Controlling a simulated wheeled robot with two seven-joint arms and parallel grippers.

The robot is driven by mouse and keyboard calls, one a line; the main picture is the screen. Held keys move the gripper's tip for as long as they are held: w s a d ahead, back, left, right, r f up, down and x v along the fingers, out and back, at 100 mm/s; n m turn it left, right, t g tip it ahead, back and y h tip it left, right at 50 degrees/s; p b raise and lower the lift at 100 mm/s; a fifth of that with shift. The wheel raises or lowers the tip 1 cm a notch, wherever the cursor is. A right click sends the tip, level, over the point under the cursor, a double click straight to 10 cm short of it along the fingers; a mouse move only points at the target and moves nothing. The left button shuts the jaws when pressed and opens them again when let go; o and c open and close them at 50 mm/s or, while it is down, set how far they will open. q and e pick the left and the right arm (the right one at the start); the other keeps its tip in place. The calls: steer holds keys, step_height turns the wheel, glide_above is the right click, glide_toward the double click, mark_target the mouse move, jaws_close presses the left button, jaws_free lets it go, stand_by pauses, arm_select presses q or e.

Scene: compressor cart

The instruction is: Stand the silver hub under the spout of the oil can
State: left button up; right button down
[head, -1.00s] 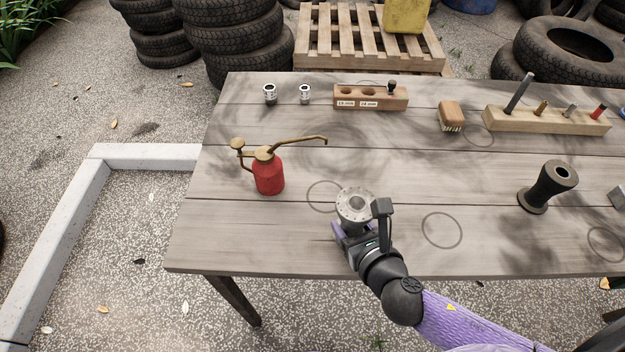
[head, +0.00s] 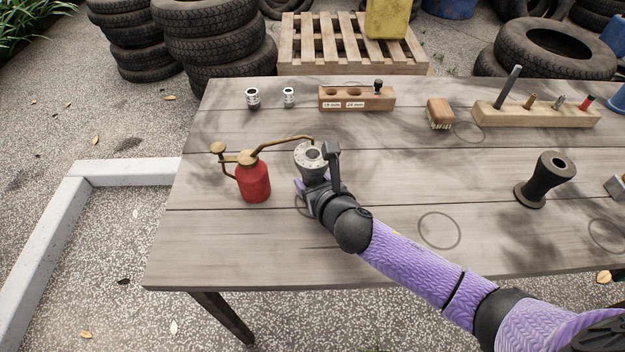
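The silver hub (head: 311,160), a flanged ring with a central hole, is upright in my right gripper (head: 316,185), whose fingers close around its lower body. The red oil can (head: 254,180) stands to its left on the table. The can's long brass spout (head: 285,144) reaches right, and its tip appears just over the hub's far rim. Whether the hub's base touches the table is hidden by the gripper. My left gripper is out of view.
The wooden table (head: 400,180) has drawn circles, one partly behind my gripper. Behind stand two sockets (head: 253,98), a socket block (head: 357,97), a brush (head: 440,114) and a tool block (head: 536,114). The front middle is clear.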

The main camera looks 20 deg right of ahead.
steer(key=shift+c, duration=0.5)
jaws_free()
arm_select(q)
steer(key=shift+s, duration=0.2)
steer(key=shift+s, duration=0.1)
arm_select(e)
steer(key=shift+s+r, duration=0.1)
steer(key=shift+r, duration=0.05)
steer(key=p+v, duration=0.5)
steer(key=v, duration=0.6)
steer(key=shift+s+r, duration=0.15)
steer(key=shift+s, duration=0.25)
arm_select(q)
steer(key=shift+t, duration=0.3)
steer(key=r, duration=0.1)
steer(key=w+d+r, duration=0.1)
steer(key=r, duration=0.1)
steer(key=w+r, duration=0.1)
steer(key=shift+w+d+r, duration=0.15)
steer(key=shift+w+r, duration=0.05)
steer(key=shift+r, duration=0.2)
